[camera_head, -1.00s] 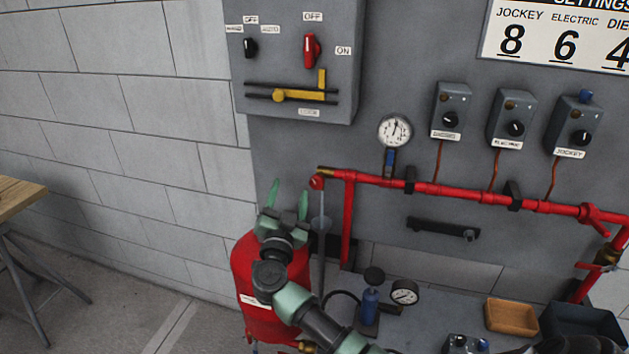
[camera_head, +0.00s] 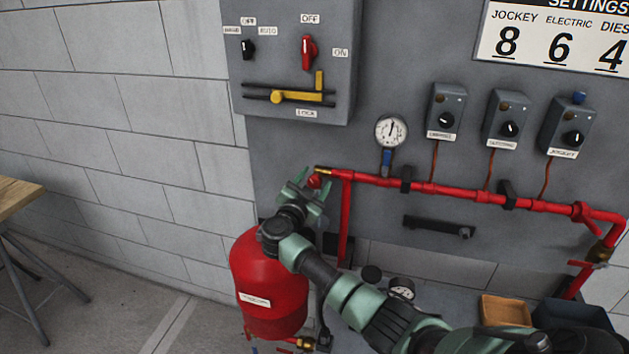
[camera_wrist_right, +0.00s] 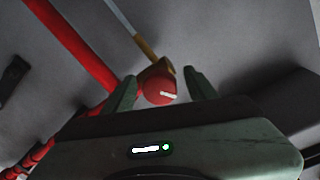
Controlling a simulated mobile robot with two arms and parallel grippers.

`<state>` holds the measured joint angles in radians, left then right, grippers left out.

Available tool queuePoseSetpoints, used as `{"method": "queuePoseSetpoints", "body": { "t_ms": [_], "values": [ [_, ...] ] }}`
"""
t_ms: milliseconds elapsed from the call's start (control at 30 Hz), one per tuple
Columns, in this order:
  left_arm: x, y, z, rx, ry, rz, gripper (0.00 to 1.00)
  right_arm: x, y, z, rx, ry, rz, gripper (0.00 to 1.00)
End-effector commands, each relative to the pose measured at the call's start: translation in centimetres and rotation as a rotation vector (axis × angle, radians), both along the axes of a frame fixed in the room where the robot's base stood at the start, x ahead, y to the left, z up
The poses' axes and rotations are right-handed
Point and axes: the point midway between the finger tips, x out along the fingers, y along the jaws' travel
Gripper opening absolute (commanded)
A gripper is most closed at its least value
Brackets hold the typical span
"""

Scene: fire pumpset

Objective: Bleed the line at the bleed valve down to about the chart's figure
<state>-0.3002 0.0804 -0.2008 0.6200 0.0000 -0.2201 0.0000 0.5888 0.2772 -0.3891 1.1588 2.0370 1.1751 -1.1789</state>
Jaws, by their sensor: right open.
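The bleed valve is a small round red knob (camera_head: 314,181) with a brass stem at the left end of the red pipe (camera_head: 460,190). My right gripper (camera_head: 313,184) is open at the knob. In the right wrist view the red knob (camera_wrist_right: 159,90), with a white mark, sits between the tips of the open right gripper (camera_wrist_right: 158,88); I cannot tell whether they touch it. The line gauge (camera_head: 391,131) is a white dial above the pipe; its needle points about upward. The settings chart (camera_head: 553,35) shows JOCKEY 8, ELECTRIC 6 and a partly cut-off 4. My left gripper is out of view.
A red tank (camera_head: 268,285) stands below the right arm. The grey control panel (camera_head: 292,60) is above, and three switch boxes (camera_head: 507,118) are to the right. A brown tray (camera_head: 505,310) lies low right; a wooden table (camera_head: 14,197) is at left.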

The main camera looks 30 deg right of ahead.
Motion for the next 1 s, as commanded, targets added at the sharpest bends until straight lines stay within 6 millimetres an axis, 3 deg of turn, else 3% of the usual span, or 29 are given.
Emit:
{"method": "queuePoseSetpoints", "body": {
  "t_ms": [167,400,767,1000],
  "values": [
    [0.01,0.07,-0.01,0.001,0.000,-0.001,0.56,0.02,0.00,0.00,0.000,0.000,0.001,0.57],
    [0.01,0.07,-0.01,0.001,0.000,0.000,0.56,0.01,0.03,-0.01,0.000,-0.001,0.001,0.00],
    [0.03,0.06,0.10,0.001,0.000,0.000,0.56,-0.01,0.12,-0.10,0.044,-0.046,0.001,0.00],
    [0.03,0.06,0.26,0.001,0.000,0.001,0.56,-0.03,0.19,-0.23,0.149,-0.166,0.001,0.00]
  ]
}}
